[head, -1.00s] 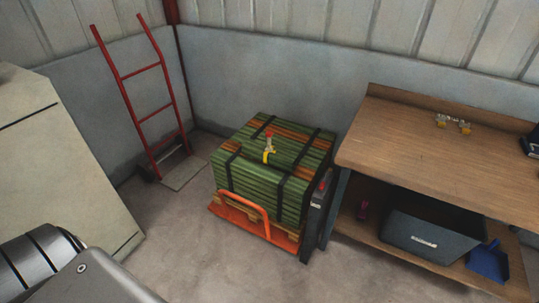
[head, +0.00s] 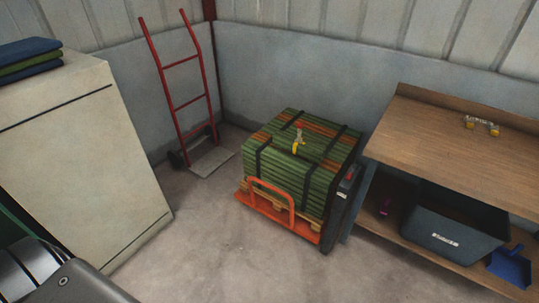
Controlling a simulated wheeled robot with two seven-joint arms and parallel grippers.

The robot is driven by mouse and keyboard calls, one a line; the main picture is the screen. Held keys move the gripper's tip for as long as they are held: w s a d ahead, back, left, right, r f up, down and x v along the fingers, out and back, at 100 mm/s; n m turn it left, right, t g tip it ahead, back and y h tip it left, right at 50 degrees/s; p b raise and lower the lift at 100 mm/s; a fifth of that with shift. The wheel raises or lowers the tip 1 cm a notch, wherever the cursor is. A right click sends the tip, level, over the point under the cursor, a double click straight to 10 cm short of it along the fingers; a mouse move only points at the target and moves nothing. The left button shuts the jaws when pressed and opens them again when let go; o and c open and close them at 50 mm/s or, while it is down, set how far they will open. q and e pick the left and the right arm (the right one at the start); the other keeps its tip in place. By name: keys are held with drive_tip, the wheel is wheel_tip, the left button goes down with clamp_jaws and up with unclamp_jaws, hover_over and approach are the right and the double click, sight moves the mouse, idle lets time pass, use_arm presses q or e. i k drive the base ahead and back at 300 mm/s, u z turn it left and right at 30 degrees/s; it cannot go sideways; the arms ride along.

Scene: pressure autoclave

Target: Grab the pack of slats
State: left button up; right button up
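The pack of slats (head: 284,176) is a square stack of green and some brown slats bound with black straps. It sits on a wooden pallet on an orange lift platform (head: 268,216) with an orange loop handle at its front. A small tool with a yellow handle and a red part (head: 298,141) lies or stands on top of the pack. Neither of my grippers shows in the head view. Only a grey metal part, probably mine, fills the lower left corner, well away from the pack.
A wooden workbench (head: 455,145) stands right of the pack, with a dark grey bin (head: 450,236) and a blue dustpan (head: 510,266) on its lower shelf. A red hand truck (head: 188,95) leans in the corner. A beige cabinet (head: 85,150) stands left. Floor in front is clear.

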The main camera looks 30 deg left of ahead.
sight(314, 153)
drive_tip(key=u, duration=0.4)
drive_tip(key=k, duration=0.95)
drive_tip(key=u, duration=0.7)
drive_tip(key=i, duration=1.9)
drive_tip(key=z, duration=1.4)
drive_tip(key=i, duration=0.65)
drive_tip(key=z, duration=0.65)
